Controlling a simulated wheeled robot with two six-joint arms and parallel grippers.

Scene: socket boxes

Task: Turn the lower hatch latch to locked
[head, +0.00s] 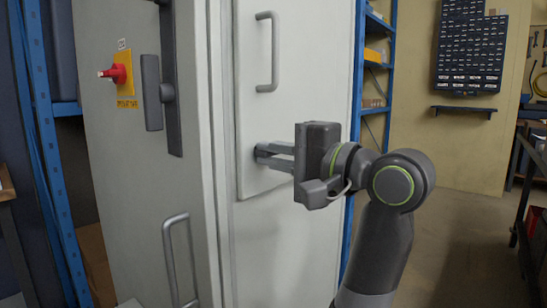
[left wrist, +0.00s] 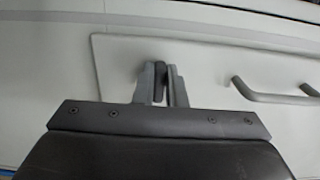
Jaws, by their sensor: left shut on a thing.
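My left gripper (head: 262,153) is at the lower part of a pale hatch panel (head: 252,110) on the grey cabinet. Its two fingers sit one above the other and reach to the panel's face. In the left wrist view, the gripper (left wrist: 161,85) is shut on a small dark latch (left wrist: 158,82), which shows as a narrow piece between the fingers. The latch is mostly hidden by the fingers in the head view, and its exact angle is hard to tell. My right gripper is not in view.
A grey bar handle (head: 267,52) is on the hatch above the gripper. The cabinet door at left carries a red switch (head: 118,73), a dark lever handle (head: 152,92) and a lower bar handle (head: 178,262). Blue shelving (head: 376,60) stands behind.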

